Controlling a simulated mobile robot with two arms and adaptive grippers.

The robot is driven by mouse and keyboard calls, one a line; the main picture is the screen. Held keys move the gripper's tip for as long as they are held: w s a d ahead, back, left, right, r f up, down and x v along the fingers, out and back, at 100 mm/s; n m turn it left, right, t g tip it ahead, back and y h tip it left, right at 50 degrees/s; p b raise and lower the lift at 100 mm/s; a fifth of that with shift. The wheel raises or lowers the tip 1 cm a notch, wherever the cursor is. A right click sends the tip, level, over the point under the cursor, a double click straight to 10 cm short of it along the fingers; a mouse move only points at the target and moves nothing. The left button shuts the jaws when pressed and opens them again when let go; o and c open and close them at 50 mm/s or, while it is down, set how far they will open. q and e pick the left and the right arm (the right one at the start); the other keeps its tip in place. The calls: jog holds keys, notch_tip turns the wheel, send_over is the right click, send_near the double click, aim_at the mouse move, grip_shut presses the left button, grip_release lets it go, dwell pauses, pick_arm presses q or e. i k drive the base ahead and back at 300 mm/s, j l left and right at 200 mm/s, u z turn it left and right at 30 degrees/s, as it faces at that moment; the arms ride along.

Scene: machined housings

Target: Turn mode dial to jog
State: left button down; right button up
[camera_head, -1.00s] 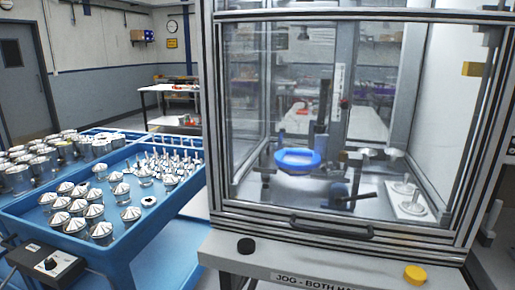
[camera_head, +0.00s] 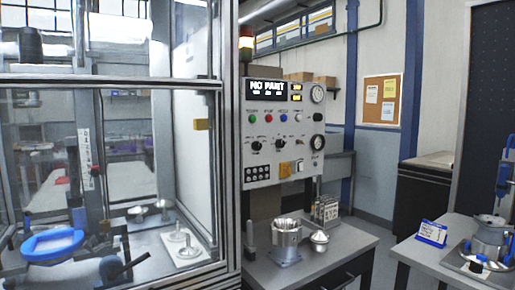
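A light grey control panel (camera_head: 284,128) stands right of the glazed machine enclosure. Black rotary knobs sit mid-panel, a left one (camera_head: 256,145) and a middle one (camera_head: 282,142). Their labels are too small to read, so I cannot tell which is the mode dial or where it points. The display (camera_head: 267,88) above reads "NO PART". Neither of my grippers is in view.
The glazed enclosure (camera_head: 232,150) fills the left, with a blue ring fixture (camera_head: 52,246) inside. Below the panel, a grey bench (camera_head: 335,245) carries a metal housing (camera_head: 286,240). A second bench (camera_head: 425,256) stands at right, with floor between them.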

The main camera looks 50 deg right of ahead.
aim_at(256, 146)
jog(key=z, duration=1.75)
jog(key=i+l, duration=0.45)
jog(key=l, duration=0.15)
jog(key=i+l+u, duration=0.1)
jog(key=i+l, duration=0.35)
jog(key=l, duration=0.15)
